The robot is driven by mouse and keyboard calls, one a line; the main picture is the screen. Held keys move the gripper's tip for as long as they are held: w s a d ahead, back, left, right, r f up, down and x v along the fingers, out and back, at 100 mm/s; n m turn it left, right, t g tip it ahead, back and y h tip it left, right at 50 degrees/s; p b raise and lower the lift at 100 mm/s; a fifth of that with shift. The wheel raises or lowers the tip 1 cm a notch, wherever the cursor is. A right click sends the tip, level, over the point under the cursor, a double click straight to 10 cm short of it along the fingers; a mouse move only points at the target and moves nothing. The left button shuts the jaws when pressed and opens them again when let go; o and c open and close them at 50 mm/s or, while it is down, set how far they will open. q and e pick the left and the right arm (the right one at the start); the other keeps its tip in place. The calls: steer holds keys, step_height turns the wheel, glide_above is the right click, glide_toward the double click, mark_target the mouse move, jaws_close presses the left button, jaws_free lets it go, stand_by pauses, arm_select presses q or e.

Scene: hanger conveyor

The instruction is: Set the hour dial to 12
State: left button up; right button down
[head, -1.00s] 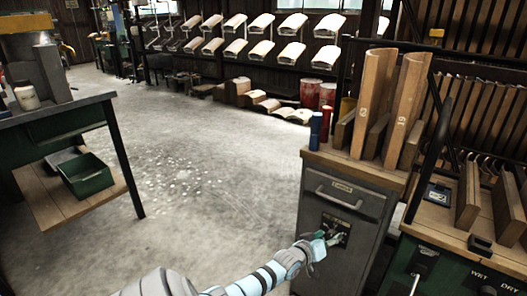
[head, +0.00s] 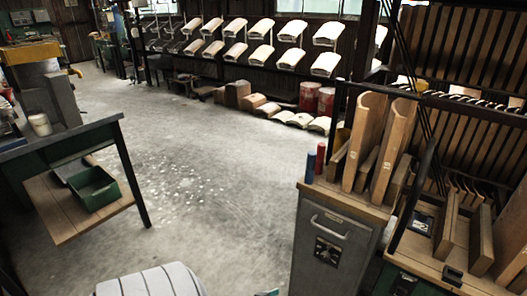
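A grey metal cabinet (head: 310,222) stands right of centre, with a bar handle on its front. Below the handle is a dark plate with a small round dial (head: 327,252). I take it for the hour dial, but its markings and setting are too small to read. Nothing covers it. A grey-white part of my arm shows at the bottom edge, left of centre, with a small pale teal tip to its right, below and left of the dial. I see no gripper fingers. My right gripper is out of view.
On the cabinet's wooden top stand a blue cylinder (head: 310,168), a red cylinder (head: 320,158) and tall wooden pieces (head: 367,140). A bench (head: 432,270) with wooden boards is at the right. A table with a green bin (head: 93,189) is at the left. The floor between is clear.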

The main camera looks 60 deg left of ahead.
arm_select(q)
steer(key=s+d+f+m+g+p, duration=0.3)
steer(key=s+f+p, duration=0.1)
steer(key=s, duration=0.5)
steer(key=shift+s+d+g, duration=0.15)
steer(key=shift+s+g, duration=0.1)
steer(key=shift+g, duration=0.05)
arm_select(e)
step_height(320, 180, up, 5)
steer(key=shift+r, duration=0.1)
arm_select(q)
steer(key=s+d+f+m+g+p, duration=0.1)
steer(key=s+d+m+g+p, duration=0.1)
steer(key=s, duration=0.8)
steer(key=s+d+f+m+g+h+p, duration=0.1)
steer(key=s+d+f+m+g+p, duration=0.1)
steer(key=s+d, duration=0.5)
steer(key=s+m+g+p, duration=0.1)
steer(key=s+g, duration=0.1)
steer(key=s, duration=0.1)
steer(key=shift+s, duration=0.25)
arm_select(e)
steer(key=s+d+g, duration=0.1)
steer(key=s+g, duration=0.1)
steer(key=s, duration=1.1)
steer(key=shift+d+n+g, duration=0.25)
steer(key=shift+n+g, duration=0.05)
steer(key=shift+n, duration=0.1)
